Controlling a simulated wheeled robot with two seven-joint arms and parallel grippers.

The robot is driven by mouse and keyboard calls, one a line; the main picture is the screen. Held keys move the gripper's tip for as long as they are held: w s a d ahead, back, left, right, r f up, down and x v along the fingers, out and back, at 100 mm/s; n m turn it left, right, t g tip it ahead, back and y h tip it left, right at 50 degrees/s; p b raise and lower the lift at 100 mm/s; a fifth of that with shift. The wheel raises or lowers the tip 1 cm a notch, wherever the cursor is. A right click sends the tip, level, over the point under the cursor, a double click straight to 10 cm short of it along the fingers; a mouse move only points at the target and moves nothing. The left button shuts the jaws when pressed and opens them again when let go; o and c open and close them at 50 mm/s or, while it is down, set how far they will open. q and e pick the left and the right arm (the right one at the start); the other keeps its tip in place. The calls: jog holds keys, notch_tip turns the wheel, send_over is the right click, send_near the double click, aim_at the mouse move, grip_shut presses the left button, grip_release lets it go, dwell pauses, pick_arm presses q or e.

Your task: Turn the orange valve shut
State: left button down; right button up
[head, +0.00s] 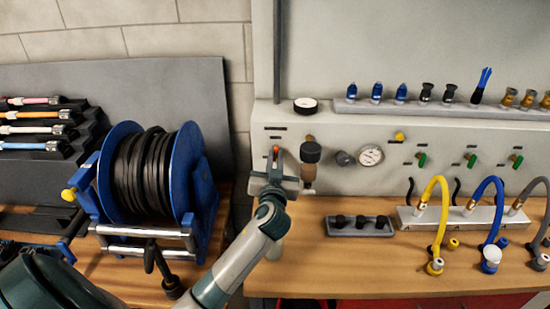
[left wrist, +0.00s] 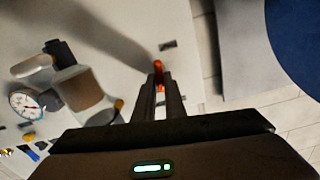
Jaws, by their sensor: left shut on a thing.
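The orange valve (head: 276,150) is a small orange lever on the pale panel, left of a dark round knob. My left gripper (head: 275,174) reaches up to it from below. In the left wrist view the orange valve (left wrist: 158,71) shows between the tips of the two fingers (left wrist: 158,84), which are shut on it. Most of the lever is hidden by the fingers. My right gripper is not in view.
Just right of the valve are a dark knob (head: 311,152) over a brown cylinder and a pressure gauge (head: 370,155). A blue hose reel (head: 187,160) stands to the left.

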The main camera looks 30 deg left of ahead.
pick_arm(q)
jog(key=m+p, duration=0.1)
jog(key=m, duration=0.3)
jog(key=m+p, duration=0.1)
jog(key=m, duration=0.3)
jog(key=shift+w+d+p, duration=0.1)
jog(key=shift+p, duration=0.25)
jog(key=shift+d+f+m+p, duration=0.1)
jog(key=shift+m+p, duration=0.8)
jog(key=shift+m, duration=1.2)
jog(key=shift+f+m+p, duration=0.1)
jog(key=shift+m+p, duration=0.8)
jog(key=shift+m, duration=1.2)
jog(key=c, duration=1.8)
grip_release()
jog(key=shift+f, duration=0.1)
